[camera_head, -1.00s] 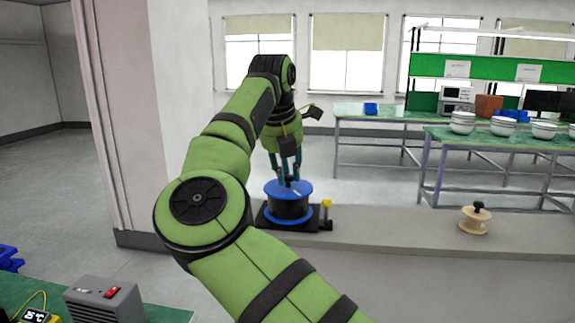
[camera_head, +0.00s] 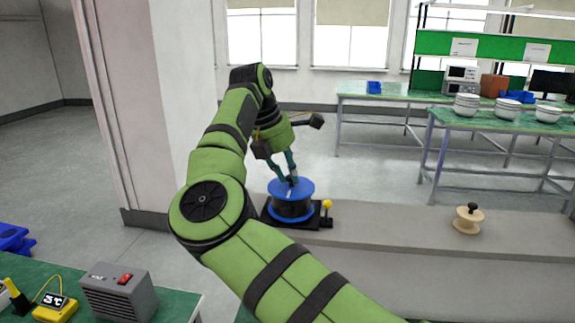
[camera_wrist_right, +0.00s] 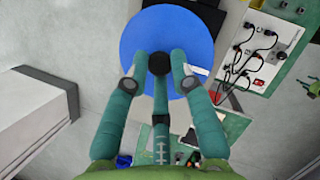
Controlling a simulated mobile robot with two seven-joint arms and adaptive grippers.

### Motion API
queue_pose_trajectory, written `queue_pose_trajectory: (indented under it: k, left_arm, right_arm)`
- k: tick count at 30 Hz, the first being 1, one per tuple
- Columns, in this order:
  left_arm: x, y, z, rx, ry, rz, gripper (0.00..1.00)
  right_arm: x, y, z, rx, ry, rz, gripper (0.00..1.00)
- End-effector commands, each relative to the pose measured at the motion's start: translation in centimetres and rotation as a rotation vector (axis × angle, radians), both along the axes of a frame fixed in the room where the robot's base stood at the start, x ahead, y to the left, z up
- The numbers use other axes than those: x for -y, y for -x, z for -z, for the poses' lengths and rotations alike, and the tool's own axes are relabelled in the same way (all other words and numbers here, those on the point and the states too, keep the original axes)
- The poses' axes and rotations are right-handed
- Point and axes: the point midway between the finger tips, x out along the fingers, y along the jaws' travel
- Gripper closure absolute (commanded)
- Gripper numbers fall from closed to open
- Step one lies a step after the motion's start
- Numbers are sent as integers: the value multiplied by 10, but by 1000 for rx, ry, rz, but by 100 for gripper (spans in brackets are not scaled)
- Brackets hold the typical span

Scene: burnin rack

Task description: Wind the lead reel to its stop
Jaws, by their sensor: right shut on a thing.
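The lead reel, a dark drum between blue flanges (camera_head: 293,203), stands upright on a black base (camera_head: 272,217) on the grey ledge. A yellow-topped post (camera_head: 327,207) rises at the base's right end. My right gripper (camera_head: 291,180) comes down from above, tilted, with its fingers at the top of the reel. In the right wrist view its teal fingers (camera_wrist_right: 159,66) are closed around the black knob (camera_wrist_right: 159,62) over the blue top flange. A small white mark (camera_wrist_right: 200,71) shows on the flange beside the right finger. My left gripper is not in view.
A wooden spool with a black knob (camera_head: 468,218) stands further right on the grey ledge (camera_head: 390,228). The ledge between is clear. A grey box with a red switch (camera_head: 120,291) and a yellow meter (camera_head: 56,308) are at lower left. Green benches stand behind.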

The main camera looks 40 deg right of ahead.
Motion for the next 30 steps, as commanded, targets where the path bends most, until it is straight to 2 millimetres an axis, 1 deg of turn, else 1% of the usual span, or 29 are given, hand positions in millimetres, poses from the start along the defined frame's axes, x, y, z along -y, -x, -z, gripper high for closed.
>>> queue_pose_trajectory:
  k: [14, 15, 16, 26, 30]
  left_arm:
    - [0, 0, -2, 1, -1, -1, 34]
    - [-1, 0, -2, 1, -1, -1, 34]
    - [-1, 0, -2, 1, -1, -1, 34]
    - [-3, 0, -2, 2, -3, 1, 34]
    - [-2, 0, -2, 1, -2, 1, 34]
  right_arm:
    - [2, 1, -1, 2, 4, 17, 100]
    - [2, 1, -1, 2, 4, 17, 60]
    - [2, 1, -1, 2, 4, 17, 52]
    - [1, 0, -1, 1, 1, 14, 52]
    - [-3, -1, -11, 2, 1, 12, 52]
